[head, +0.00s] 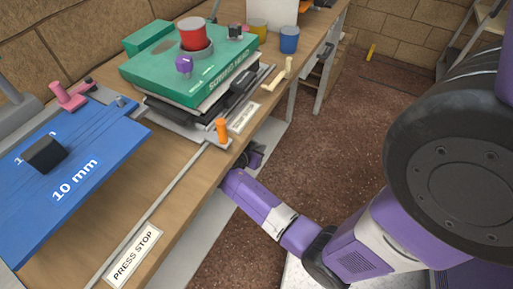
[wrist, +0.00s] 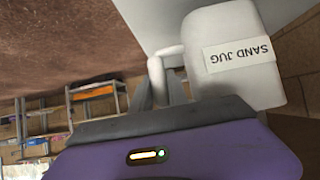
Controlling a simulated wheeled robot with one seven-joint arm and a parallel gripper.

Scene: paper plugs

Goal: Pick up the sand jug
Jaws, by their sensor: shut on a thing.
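The sand jug (wrist: 232,50) is a white container with a "SAND JUG" label, in the upper right of the wrist view. A narrow pale part, seemingly its handle (wrist: 156,75), lies at my finger tips. My gripper (wrist: 161,92) is shut on the jug there, with its two grey fingers at either side of that part. In the head view my gripper (head: 254,156) is partly hidden beside and below the workbench edge, and the jug does not show there. The wrist view is turned, so I cannot tell whether the jug is tilted or what it rests on.
The wooden workbench (head: 182,200) runs along the left, just above my gripper. The brown floor (head: 335,140) to the right is open.

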